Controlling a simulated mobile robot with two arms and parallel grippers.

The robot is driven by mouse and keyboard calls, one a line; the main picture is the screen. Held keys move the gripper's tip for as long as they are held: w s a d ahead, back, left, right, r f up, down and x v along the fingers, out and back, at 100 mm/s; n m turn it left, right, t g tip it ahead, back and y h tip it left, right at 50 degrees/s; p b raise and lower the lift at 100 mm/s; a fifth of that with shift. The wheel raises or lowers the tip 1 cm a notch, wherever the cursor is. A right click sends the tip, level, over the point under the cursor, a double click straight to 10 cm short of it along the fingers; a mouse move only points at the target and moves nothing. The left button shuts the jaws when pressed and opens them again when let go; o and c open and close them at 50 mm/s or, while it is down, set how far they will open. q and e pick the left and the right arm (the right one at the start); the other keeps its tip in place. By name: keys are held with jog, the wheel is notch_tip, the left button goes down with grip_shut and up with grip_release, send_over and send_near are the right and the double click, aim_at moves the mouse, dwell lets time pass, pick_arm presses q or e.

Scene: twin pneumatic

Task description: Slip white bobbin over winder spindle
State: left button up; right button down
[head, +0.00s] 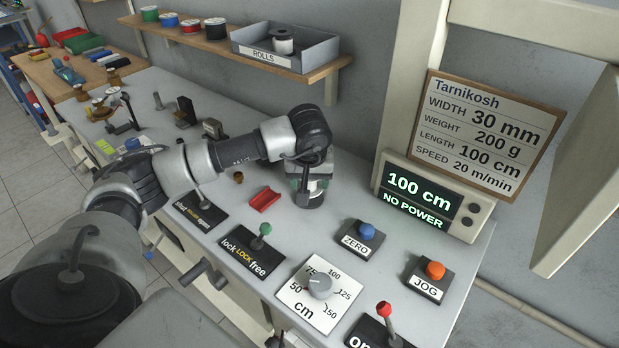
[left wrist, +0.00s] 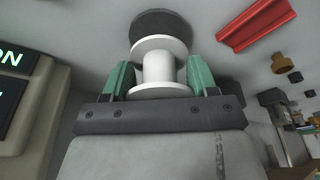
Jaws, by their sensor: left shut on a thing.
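My left gripper (head: 308,184) points down over the white bench and partly covers what lies beneath it. In the left wrist view its green fingers (left wrist: 160,78) are shut on the white bobbin (left wrist: 159,68), which has two wide flanges and a narrower core. A dark grey disc (left wrist: 165,21) shows just beyond the bobbin's far flange; I cannot tell whether they touch. The winder spindle is not clearly visible, so I cannot tell whether the bobbin is around it. My right gripper is not in view.
A red channel-shaped piece (head: 264,199) lies left of my left gripper. The blue ZERO button (head: 366,231), green-knobbed lever (head: 264,230) and length dial (head: 319,284) stand in front. The display (head: 419,197) reads 100 cm, NO POWER. A ROLLS tray (head: 266,57) sits on the shelf.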

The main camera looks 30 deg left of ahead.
pick_arm(q)
jog(key=shift+f+b, duration=0.9)
jog(key=shift+f, duration=0.35)
jog(key=o, duration=1.1)
jog(key=shift+c, duration=0.2)
jog(key=shift+r, duration=0.1)
jog(key=v, duration=1)
jog(key=shift+r+b, duration=0.3)
jog(key=shift+b, duration=0.05)
